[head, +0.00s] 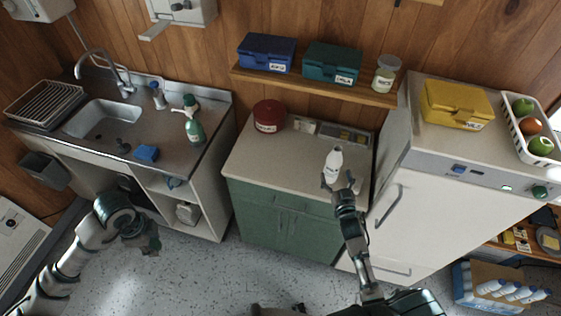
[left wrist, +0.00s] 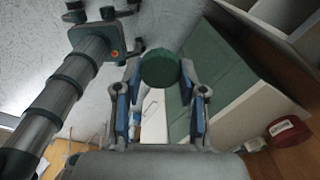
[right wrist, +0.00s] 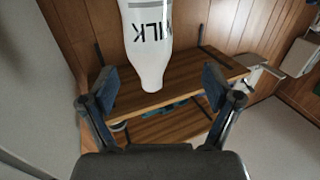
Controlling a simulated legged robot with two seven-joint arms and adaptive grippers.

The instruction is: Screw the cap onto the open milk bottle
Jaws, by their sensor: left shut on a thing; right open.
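The white milk bottle (head: 333,163) stands on the counter of the green cabinet (head: 290,165). Its dark lettering shows in the right wrist view (right wrist: 147,35), where it appears upside down; no cap shows on its neck. My right gripper (head: 339,182) is open, at the near side of the bottle; in the right wrist view the bottle lies beyond the two spread fingers. My left gripper (head: 151,243) is low over the floor, left of the green cabinet. It is shut on a round green cap (left wrist: 160,68), clear between its fingertips in the left wrist view.
A red round tin (head: 269,116) stands at the back left of the counter. A shelf (head: 315,86) with boxes and a jar (head: 386,73) hangs above. The white fridge (head: 440,205) rises to the right, the sink unit (head: 180,150) to the left. The counter's front left is clear.

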